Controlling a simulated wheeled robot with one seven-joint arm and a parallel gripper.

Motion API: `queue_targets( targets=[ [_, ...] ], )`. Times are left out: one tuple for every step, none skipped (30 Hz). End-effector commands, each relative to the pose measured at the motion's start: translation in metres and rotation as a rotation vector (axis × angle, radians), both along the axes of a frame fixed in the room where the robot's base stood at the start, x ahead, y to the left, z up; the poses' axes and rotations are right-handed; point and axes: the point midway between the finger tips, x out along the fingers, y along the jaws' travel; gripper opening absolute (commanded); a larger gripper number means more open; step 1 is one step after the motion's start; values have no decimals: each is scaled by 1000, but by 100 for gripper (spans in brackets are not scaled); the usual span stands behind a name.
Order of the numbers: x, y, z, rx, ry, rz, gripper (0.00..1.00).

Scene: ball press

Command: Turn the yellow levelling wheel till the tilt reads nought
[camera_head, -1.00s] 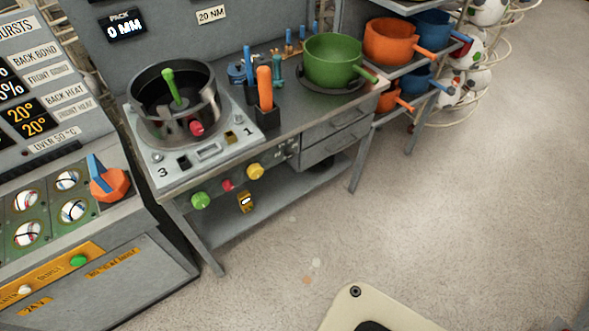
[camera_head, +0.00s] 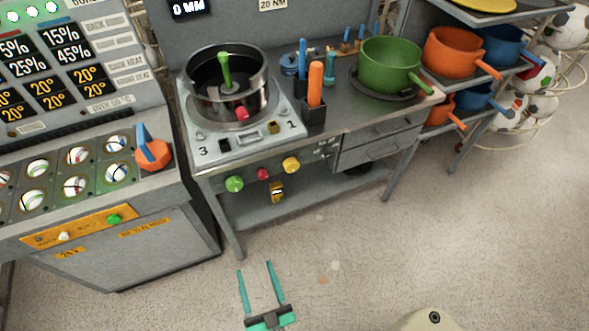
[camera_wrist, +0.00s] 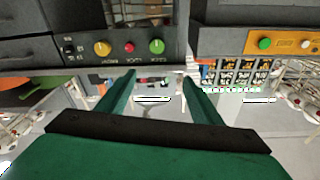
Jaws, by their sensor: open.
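The yellow wheel (camera_head: 291,165) is a round knob on the front of the press bench, right of a red knob (camera_head: 263,174) and a green knob (camera_head: 235,184). In the wrist view the yellow wheel (camera_wrist: 102,49) is at upper left, and the order of the knobs is reversed. My gripper (camera_head: 254,264) has two green fingers spread apart with nothing between them. It is in front of and below the bench, well apart from the wheel. I cannot make out a tilt reading in either view.
The press pot (camera_head: 254,108) stands on a grey plate (camera_head: 228,148) on the bench. A small yellow device (camera_head: 277,192) is below the knobs.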

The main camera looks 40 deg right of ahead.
Motion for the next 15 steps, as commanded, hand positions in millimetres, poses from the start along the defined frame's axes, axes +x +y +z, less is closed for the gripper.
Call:
queue_targets(
  targets=[
    [17,-17,-4,-1,-31,-21,60],
    [26,-25,-7,-2,-49,-26,60],
    [37,-37,-10,0,-72,-34,60],
    [45,-47,-12,-1,-88,-38,60],
    [53,-57,-14,-1,-104,-42,60],
    [64,-71,-15,-2,-124,-47,60],
    [71,-82,-17,-5,-138,-49,60],
    [78,-94,-18,-6,-152,-51,60],
    [88,-109,-19,-10,-168,-52,60],
    [94,-122,-19,-12,-182,-53,60],
    [100,-135,-20,-13,-191,-54,60],
    [106,-151,-20,-18,-204,-52,60],
    [111,-164,-20,-20,-212,-51,60],
    [115,-175,-20,-23,-221,-49,60],
    [119,-190,-20,-25,-229,-45,60]
  ],
)
